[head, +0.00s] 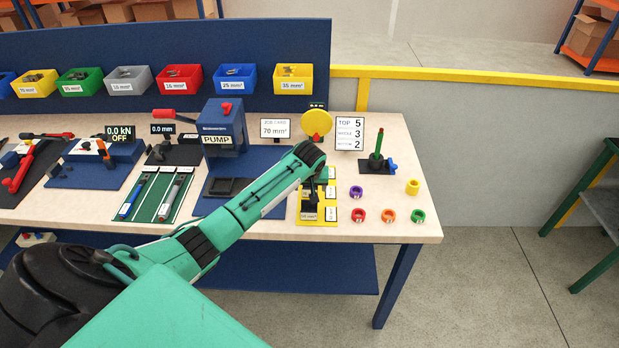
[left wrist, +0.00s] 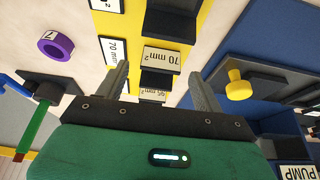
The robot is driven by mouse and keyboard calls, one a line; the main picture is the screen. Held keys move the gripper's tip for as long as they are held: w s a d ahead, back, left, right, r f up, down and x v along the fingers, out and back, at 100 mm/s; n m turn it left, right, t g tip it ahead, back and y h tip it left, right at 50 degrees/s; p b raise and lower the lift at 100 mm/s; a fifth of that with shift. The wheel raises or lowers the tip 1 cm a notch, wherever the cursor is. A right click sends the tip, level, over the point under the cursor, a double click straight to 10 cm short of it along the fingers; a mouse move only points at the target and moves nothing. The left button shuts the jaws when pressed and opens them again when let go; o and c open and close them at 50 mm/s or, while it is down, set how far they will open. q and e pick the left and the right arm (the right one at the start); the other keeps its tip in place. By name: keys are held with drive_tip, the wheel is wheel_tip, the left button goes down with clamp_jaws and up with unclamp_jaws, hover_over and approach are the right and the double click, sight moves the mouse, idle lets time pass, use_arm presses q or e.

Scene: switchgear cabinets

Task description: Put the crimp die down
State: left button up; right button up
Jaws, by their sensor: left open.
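The yellow die rack (head: 321,217) lies near the right front of the bench, with white size labels along it. In the left wrist view it has dark blocks in a row; one dark crimp die (left wrist: 158,80) shows between my fingertips, near a 70 mm² label (left wrist: 168,57). Another dark block (left wrist: 172,22) sits further along. My left gripper (left wrist: 158,72) is open over the rack, its fingers apart on either side of that die. I cannot tell whether they touch it. In the head view my arm hides part of the rack. My right gripper is not in view.
The blue pump press (head: 222,128) stands left of the rack. Right of it are a purple ring (head: 356,192), several other coloured rings, and a green post on a dark base (head: 377,167). A yellow disc (head: 316,123) and sign (head: 349,134) stand behind.

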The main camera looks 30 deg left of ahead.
use_arm(q)
drive_tip(key=b+v, duration=0.2)
drive_tip(key=v, duration=0.8)
drive_tip(key=shift+s+r, duration=0.1)
